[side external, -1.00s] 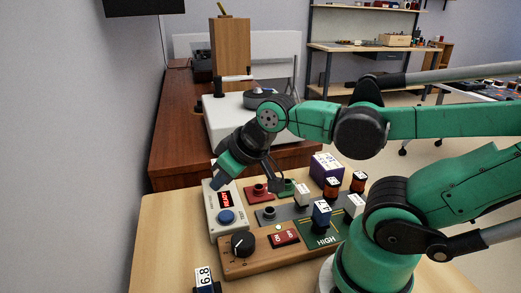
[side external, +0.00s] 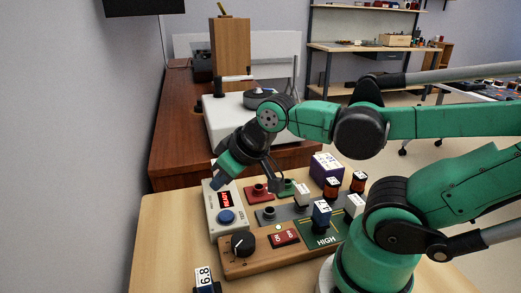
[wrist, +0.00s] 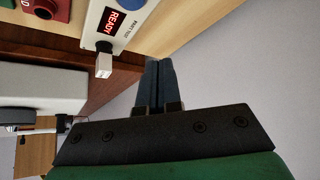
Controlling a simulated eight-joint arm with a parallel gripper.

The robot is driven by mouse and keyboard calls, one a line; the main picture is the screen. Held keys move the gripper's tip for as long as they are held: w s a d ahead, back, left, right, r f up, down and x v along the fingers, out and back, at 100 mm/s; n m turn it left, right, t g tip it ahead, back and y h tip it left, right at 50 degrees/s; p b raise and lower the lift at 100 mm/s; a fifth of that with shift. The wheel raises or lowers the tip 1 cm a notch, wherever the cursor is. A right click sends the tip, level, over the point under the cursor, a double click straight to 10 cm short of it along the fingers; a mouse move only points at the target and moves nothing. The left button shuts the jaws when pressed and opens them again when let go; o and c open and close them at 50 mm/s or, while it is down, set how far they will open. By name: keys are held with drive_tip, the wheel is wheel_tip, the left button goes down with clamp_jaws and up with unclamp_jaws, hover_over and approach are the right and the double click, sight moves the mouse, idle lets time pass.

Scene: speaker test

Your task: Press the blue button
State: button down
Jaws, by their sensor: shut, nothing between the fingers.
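The blue button (side external: 226,216) is a round button on a pale grey test box (side external: 212,223) with a red lit display reading READY. In the wrist view the blue button (wrist: 132,3) is cut by the top edge, with the READY display (wrist: 117,22) beside it. My gripper (side external: 217,181) is above the far left part of the box, apart from the button. In the wrist view its two fingers (wrist: 159,65) lie side by side, shut and empty, beyond the box's edge.
A wooden panel with a black knob (side external: 243,244) and a red switch (side external: 285,237) stands in front of the box. A dark wooden bench (side external: 170,150) is behind. A labelled block (side external: 206,279) sits at the front edge.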

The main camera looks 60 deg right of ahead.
sight(230, 214)
drive_tip(key=d+m+y, duration=0.1)
drive_tip(key=m, duration=0.6)
drive_tip(key=d+r+m+y, duration=0.1)
drive_tip(key=m, duration=0.6)
drive_tip(key=w+d+m+t+y, duration=0.1)
drive_tip(key=m+y, duration=0.1)
drive_tip(key=m, duration=0.5)
drive_tip(key=shift+w+r+m, duration=0.1)
drive_tip(key=shift+r+m, duration=0.1)
drive_tip(key=shift+m, duration=0.2)
drive_tip(key=shift+f, duration=0.15)
drive_tip(key=shift+f, duration=4.25)
drive_tip(key=shift+r, duration=2.5)
